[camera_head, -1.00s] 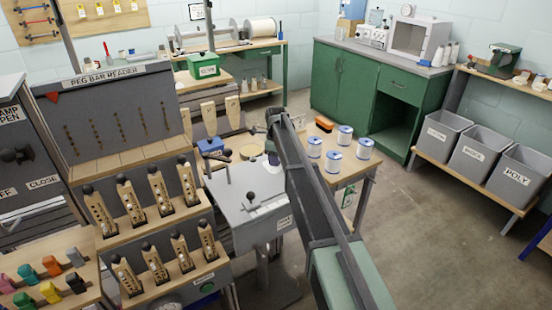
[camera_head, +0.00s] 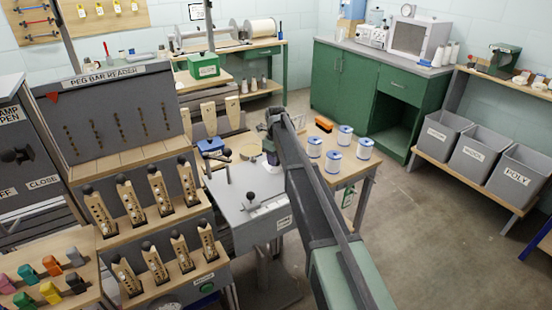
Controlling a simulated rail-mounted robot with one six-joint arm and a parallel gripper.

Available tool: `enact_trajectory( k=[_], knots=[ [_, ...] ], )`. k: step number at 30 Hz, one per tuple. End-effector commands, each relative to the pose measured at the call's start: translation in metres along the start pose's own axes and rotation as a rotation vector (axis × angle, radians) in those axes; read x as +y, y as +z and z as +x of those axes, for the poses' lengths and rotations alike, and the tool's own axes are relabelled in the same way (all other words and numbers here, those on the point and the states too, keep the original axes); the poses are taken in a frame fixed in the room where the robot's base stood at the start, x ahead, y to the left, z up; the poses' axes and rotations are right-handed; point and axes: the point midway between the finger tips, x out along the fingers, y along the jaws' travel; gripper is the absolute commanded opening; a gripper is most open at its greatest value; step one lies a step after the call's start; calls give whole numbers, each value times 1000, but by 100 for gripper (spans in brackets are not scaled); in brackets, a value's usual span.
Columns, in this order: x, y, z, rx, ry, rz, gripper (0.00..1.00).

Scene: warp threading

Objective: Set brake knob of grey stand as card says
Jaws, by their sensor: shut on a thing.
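The grey stand (camera_head: 240,224) is a pale box-topped unit on a post, left of my arm. A black ball knob (camera_head: 250,196) stands on its top beside a light slotted strip (camera_head: 270,205). A thin upright rod with a dark handle rises at its left rear. A small card with a green mark (camera_head: 347,198) hangs at the bench's side; its text is too small to read. My gripper (camera_head: 271,156) is beyond the stand's top, near the bench's left end, partly hidden by my arm. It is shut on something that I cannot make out.
Several white spools with blue tops (camera_head: 333,160) and an orange block (camera_head: 324,124) stand on the wooden bench (camera_head: 345,173). A blue device (camera_head: 211,146) is behind the stand. The peg bar reader (camera_head: 100,120) and wooden peg bars are left. Open floor lies right.

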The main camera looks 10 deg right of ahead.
Motion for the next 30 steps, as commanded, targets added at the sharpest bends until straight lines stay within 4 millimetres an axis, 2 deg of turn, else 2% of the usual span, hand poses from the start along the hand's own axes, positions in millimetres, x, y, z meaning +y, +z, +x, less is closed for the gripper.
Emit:
enact_trajectory(
  k=[3, 4, 8, 16, 20, 23, 30],
  knots=[
    [0, -1, 0, 1, 1, 1, 17],
    [0, -1, 0, 1, 1, 1, 45],
    [0, 0, 0, 1, 0, 0, 65],
    [0, 0, -1, 0, 0, 0, 66],
    [0, 0, -13, 0, 0, 0, 66],
    [0, 0, -32, 0, 0, 0, 66],
    [0, 0, -93, 0, 0, 0, 66]
  ],
)
